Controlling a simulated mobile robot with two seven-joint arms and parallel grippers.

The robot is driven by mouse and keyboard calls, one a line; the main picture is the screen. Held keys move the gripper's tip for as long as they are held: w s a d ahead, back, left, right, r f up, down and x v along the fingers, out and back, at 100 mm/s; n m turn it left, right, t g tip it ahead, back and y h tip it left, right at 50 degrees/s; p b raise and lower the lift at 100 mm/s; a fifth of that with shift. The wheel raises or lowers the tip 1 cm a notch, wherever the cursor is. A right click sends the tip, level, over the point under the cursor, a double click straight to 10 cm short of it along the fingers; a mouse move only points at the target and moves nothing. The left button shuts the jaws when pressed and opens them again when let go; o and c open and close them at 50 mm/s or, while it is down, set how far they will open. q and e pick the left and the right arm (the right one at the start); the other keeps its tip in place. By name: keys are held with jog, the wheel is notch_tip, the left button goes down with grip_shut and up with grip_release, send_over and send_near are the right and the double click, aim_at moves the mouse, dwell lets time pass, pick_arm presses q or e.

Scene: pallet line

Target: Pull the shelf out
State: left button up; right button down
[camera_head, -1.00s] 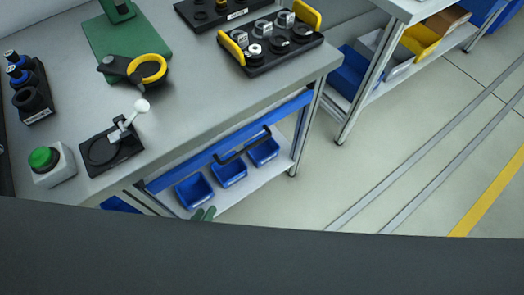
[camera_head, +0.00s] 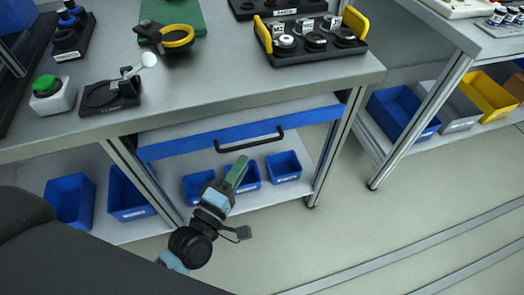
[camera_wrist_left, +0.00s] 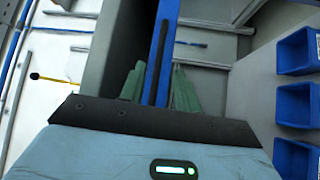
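The shelf has a blue front (camera_head: 195,145) with a black bar handle (camera_head: 250,142). It sits under the worktable's edge, above the blue bins. My left gripper (camera_head: 237,172) shows just below the handle in the head view, its green fingers pointing up toward it. In the left wrist view the fingers of my left gripper (camera_wrist_left: 157,90) are apart, one on each side of the blue front (camera_wrist_left: 156,75) as seen from here. The dark handle (camera_wrist_left: 164,45) shows on the blue strip, ahead of the fingers. I see no grip on it. My right gripper is not in view.
The worktable (camera_head: 215,85) carries a green button box (camera_head: 48,95), a black tray with yellow handles (camera_head: 310,45) and other fixtures. Several blue bins (camera_head: 283,166) stand on the lower level. A second table (camera_head: 440,90) is at right. The floor in front is clear.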

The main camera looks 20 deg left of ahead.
aim_at(256, 142)
pick_arm(q)
jog(key=shift+x, duration=3.95)
jog(key=shift+a, duration=0.1)
grip_shut()
